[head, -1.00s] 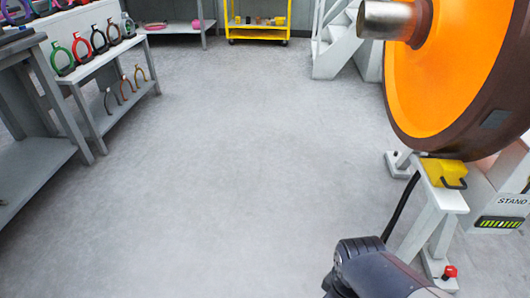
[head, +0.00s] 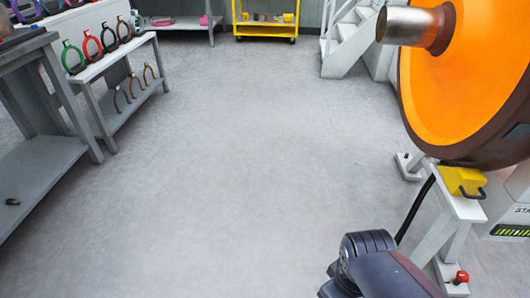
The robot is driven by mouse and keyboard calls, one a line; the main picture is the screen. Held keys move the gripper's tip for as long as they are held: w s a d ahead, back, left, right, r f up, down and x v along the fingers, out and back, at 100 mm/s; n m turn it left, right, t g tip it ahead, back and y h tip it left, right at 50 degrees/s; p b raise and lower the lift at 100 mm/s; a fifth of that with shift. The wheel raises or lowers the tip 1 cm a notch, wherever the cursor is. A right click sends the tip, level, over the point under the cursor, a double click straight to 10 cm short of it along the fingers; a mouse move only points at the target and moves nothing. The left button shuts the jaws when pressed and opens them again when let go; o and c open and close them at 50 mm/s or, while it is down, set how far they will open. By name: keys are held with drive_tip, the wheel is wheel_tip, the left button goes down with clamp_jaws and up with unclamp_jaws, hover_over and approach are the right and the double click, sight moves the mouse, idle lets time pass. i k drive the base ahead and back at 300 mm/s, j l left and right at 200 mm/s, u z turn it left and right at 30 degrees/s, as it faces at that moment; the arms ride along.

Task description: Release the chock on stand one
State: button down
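The yellow chock (head: 462,181) with a dark handle sits on top of a white stand (head: 452,206) at the right, against the lower edge of a large orange and brown wheel (head: 460,75). A sign on a white box at the right edge starts with "STA" (head: 522,210); the rest is cut off. A red knob (head: 462,276) sits low at the foot of the stand. My dark arm shows at the bottom right, left of the stand. My gripper is not in view.
A bench with colored calipers (head: 95,45) and a grey table (head: 60,165) stand at the left. A yellow cart (head: 266,22) and white stairs (head: 345,50) are at the back. A black cable (head: 415,210) runs beside the stand. The middle floor is clear.

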sight(466, 183)
drive_tip(key=k+j+u, duration=0.15)
drive_tip(key=l+z, duration=0.1)
drive_tip(key=l, duration=0.3)
drive_tip(key=i+l+z, duration=0.1)
drive_tip(key=l, duration=0.25)
drive_tip(key=i+l+z, duration=0.15)
drive_tip(key=l, duration=0.2)
drive_tip(key=i+l+z, duration=0.1)
drive_tip(key=l, duration=0.3)
